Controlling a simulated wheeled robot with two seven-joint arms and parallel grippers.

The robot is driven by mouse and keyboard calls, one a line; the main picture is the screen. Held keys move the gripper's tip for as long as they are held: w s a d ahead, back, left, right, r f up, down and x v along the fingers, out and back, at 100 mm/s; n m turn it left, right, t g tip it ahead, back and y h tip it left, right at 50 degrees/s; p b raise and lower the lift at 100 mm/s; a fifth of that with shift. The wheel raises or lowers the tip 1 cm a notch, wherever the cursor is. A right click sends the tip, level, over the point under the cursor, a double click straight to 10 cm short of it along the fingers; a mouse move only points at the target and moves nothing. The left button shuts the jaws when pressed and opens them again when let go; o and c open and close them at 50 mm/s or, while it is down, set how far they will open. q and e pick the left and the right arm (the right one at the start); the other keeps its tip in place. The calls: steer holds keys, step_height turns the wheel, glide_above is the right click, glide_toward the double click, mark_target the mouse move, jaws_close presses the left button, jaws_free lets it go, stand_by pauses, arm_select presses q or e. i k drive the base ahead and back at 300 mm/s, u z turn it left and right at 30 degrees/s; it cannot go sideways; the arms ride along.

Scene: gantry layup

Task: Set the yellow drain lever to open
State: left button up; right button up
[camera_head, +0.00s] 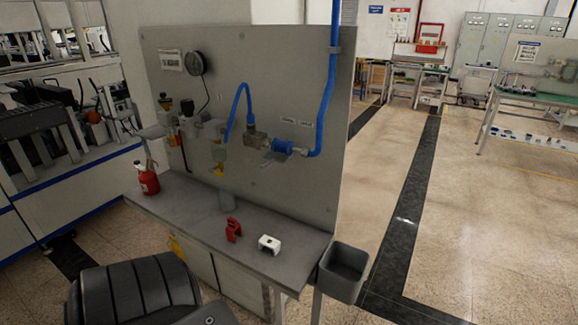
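A small yellow part (217,170), which looks like the drain lever, sits below the clear filter bowl (219,153) on the air line mounted on the grey upright panel (290,90). It is too small to tell which way it points. A grey cup (226,200) stands on the bench below and slightly right of it. Neither of my grippers shows in the head view.
The grey bench (185,205) carries a red bottle (148,180), a red clamp-like piece (233,230) and a white block (269,244). A grey bin (344,272) hangs at the bench's right end.

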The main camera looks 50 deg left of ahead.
mark_target(211, 171)
steer(key=z, duration=0.35)
steer(key=i, duration=2.65)
steer(key=u, duration=4.1)
steer(key=i, duration=0.5)
steer(key=z, duration=0.05)
